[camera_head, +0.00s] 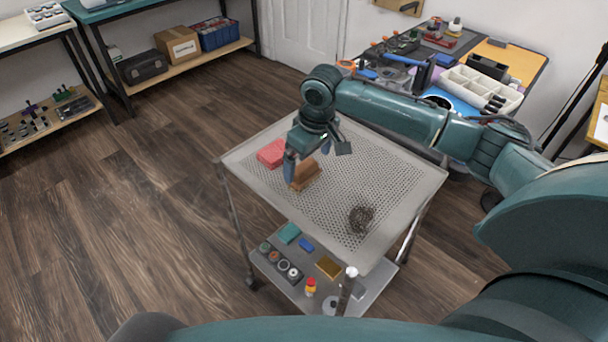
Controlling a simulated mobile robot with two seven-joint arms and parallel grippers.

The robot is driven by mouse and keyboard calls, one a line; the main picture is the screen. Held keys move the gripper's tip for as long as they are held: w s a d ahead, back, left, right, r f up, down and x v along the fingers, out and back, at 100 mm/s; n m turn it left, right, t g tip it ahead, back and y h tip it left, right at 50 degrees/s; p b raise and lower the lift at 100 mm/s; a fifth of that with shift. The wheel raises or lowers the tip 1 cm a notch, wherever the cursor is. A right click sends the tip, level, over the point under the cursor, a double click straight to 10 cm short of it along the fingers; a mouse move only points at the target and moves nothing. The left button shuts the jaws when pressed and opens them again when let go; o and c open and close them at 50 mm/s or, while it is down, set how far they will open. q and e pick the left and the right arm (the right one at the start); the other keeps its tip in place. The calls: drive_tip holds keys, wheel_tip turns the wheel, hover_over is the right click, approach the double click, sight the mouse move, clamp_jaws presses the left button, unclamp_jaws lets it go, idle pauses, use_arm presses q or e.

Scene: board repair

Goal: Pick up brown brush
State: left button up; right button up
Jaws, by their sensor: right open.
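The brown brush (305,173) lies on the perforated top of the metal cart (408,167), left of the top's middle. My right gripper (304,168) points down at the brush, with a finger on its left side. The jaws are open, and the gripper partly hides the brush. I cannot tell whether a finger touches it. My left gripper is not in view.
A red block (271,153) lies just left of the gripper on the cart top. A dark wire scourer (361,218) lies nearer the front. The cart's lower shelf (374,286) holds several small items. A cluttered workbench (530,62) stands behind at the right.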

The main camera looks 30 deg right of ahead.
sight(305, 166)
drive_tip(key=shift+w+a+f+b, duration=0.15)
drive_tip(key=shift+w+f, duration=0.3)
drive_tip(key=shift+f, duration=0.85)
drive_tip(key=shift+w+d+f+b, duration=0.15)
drive_tip(key=shift+w+f, duration=0.25)
drive_tip(key=shift+f, duration=0.9)
drive_tip(key=shift+a, duration=0.1)
drive_tip(key=shift+c, duration=0.4)
drive_tip(key=c, duration=0.8)
drive_tip(key=shift+c, duration=0.2)
wheel_tip(305, 166, up, 10)
drive_tip(key=shift+r+p, duration=0.1)
drive_tip(key=shift+p, duration=0.4)
